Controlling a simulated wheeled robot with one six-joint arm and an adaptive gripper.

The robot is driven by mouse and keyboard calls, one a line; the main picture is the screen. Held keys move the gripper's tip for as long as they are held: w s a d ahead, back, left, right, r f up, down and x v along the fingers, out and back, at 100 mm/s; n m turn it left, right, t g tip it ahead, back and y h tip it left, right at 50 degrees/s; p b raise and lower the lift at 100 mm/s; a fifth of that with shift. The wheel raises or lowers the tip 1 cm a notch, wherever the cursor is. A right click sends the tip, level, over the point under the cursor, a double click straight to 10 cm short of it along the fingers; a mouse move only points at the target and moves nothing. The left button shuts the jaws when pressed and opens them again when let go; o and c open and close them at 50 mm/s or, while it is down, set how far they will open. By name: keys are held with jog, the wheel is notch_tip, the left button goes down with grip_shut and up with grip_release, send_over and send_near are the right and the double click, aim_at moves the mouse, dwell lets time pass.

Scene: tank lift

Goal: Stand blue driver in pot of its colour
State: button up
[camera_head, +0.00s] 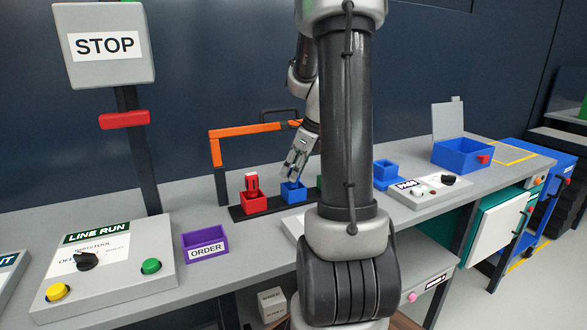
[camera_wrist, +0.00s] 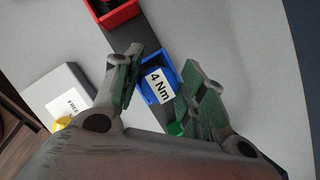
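The blue pot (camera_head: 293,195) stands in the dark rack on the bench, beside the red pot. In the wrist view the blue pot (camera_wrist: 171,70) shows between and beyond my fingers. A rounded blue thing with a white "4 Nm" label (camera_wrist: 159,86) is at the pot, apparently the blue driver; how deep it sits is hard to tell. My gripper (camera_head: 294,166) is just above the blue pot, pointing down. In the wrist view my gripper (camera_wrist: 160,88) has its fingers spread apart, with a gap visible on each side of the labelled thing.
The red pot (camera_head: 254,205) holds a red driver (camera_head: 252,184). A green part (camera_wrist: 175,129) shows beside the blue pot. An orange frame (camera_head: 215,151) rises behind the rack. A purple ORDER tray (camera_head: 205,244) and a LINE RUN panel (camera_head: 105,262) stand to the left.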

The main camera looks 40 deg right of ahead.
jog(key=shift+o, duration=0.4)
jog(key=shift+r, duration=0.25)
jog(key=v, duration=1.1)
jog(key=s+a+r+n+h, duration=0.1)
jog(key=s+a+n, duration=0.2)
jog(key=a+n, duration=0.35)
jog(key=s+a+r+n, duration=0.2)
jog(key=s+a+n, duration=0.1)
jog(key=a+n, duration=0.35)
jog(key=s+a+f+n, duration=0.1)
jog(key=s+n, duration=0.3)
jog(key=n, duration=0.4)
jog(key=s+a+f+n+h, duration=0.1)
jog(key=s+a+n, duration=0.3)
jog(key=n, duration=0.4)
jog(key=shift+s+a+f+n+t, duration=0.3)
jog(key=shift+s+f+n, duration=0.1)
jog(key=shift+s+f, duration=0.2)
jog(key=shift+d, duration=0.15)
